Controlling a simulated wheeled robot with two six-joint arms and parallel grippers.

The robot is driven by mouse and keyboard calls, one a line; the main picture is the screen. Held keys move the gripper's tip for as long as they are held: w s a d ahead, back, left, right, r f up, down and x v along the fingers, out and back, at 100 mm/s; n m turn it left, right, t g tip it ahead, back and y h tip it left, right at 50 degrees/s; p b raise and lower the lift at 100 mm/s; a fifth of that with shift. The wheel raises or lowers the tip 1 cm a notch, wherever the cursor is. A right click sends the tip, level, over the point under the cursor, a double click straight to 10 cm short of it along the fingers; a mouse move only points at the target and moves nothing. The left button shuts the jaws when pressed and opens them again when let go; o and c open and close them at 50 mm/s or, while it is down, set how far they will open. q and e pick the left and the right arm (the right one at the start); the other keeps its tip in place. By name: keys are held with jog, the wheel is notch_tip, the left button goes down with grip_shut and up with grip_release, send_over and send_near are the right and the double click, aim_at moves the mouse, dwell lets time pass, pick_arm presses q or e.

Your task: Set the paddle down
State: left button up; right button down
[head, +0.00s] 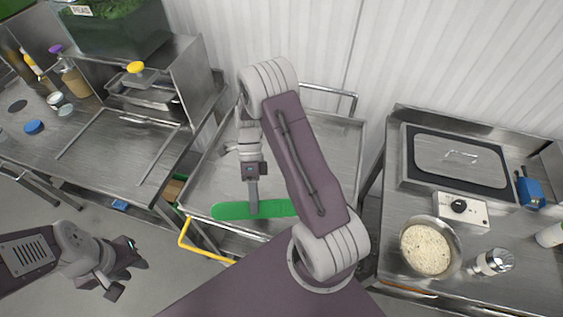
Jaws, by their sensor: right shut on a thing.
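The green paddle (231,210) lies flat and lengthwise near the front edge of the steel cart's tray (330,150). My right gripper (253,206) points down and is shut on the paddle near its middle. I cannot tell whether the paddle touches the tray or hangs just above it. My arm hides the paddle's right end. My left gripper (130,279) is at the lower left over the floor, apart from everything, with its fingers spread and empty.
The tray is otherwise bare. The cart has a yellow handle (205,254). On the right counter are a bowl of rice (427,248), a metal shaker (491,262) and a lidded cooker (458,160). The left counter holds bottles (72,78) and a blue lid (34,127).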

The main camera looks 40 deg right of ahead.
jog(key=w+d+r+m+t+y, duration=0.2)
jog(key=w+d+m+t+y, duration=0.2)
jog(key=w+d+m+t, duration=0.9)
jog(key=s+d+m+t+h, duration=0.1)
jog(key=s+d+m, duration=0.15)
jog(key=d, duration=0.35)
jog(key=s+d+r+m+h, duration=0.1)
jog(key=d+m, duration=0.3)
jog(key=d, duration=0.1)
jog(key=s+d+m+t+h, duration=0.1)
jog(key=s+d+m, duration=0.15)
jog(key=d, duration=0.35)
jog(key=w+a+f, duration=0.1)
jog(key=a+f, duration=0.1)
jog(key=a, duration=0.1)
jog(key=w+a+f, duration=0.2)
jog(key=a, duration=0.2)
jog(key=w+a+f, duration=0.1)
jog(key=a+f, duration=0.2)
jog(key=a, duration=0.1)
jog(key=shift+w+a+b, duration=0.25)
jog(key=shift+w+b, duration=0.1)
jog(key=shift+b, duration=0.05)
jog(key=shift+f, duration=2.05)
jog(key=c, duration=1.8)
grip_release()
jog(key=shift+o, duration=0.2)
